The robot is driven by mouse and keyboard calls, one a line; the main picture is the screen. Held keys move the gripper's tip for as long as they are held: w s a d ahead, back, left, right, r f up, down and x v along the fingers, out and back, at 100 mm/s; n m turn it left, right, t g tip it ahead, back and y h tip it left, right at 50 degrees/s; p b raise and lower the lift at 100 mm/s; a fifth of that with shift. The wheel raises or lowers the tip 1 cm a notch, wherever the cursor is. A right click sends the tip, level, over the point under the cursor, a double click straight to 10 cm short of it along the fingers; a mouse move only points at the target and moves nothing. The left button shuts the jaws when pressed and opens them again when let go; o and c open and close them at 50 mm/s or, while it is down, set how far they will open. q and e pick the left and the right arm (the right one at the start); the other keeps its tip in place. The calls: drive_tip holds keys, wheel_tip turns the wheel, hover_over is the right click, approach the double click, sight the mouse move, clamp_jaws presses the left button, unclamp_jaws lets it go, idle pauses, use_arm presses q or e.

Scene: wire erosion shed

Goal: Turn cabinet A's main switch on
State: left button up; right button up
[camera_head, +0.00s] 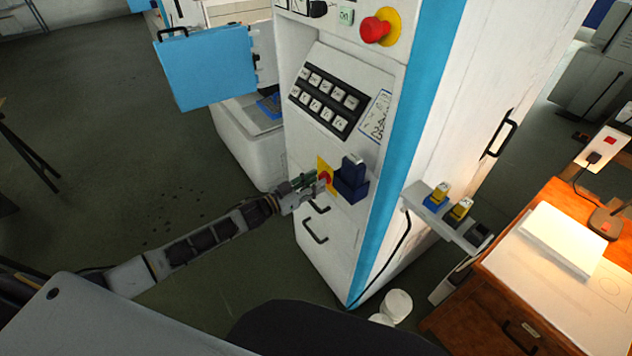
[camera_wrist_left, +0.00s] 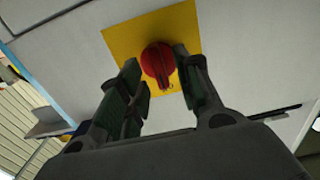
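The main switch is a red rotary knob (camera_wrist_left: 157,60) on a yellow square plate (camera_wrist_left: 120,38) on the white cabinet front. In the head view the red knob (camera_head: 325,176) and yellow plate (camera_head: 321,163) sit low on the cabinet (camera_head: 350,60), partly hidden by my left gripper. My left gripper (camera_head: 314,183) reaches in from the left, close to the knob. In the left wrist view its fingers (camera_wrist_left: 162,80) are open, one either side of the knob, with a gap visible on both sides; I cannot tell whether the tips touch the plate. My right gripper is not in view.
A dark blue block-shaped part (camera_head: 351,180) juts out just right of the switch. Above are a black keypad (camera_head: 327,100) and a red emergency button (camera_head: 374,29). A blue door (camera_head: 205,68) stands open at left. A shelf (camera_head: 455,233) and wooden desk (camera_head: 545,300) are right.

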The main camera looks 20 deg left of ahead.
use_arm(q)
drive_tip(key=shift+w+d, duration=0.25)
drive_tip(key=shift+w, duration=0.1)
clamp_jaws()
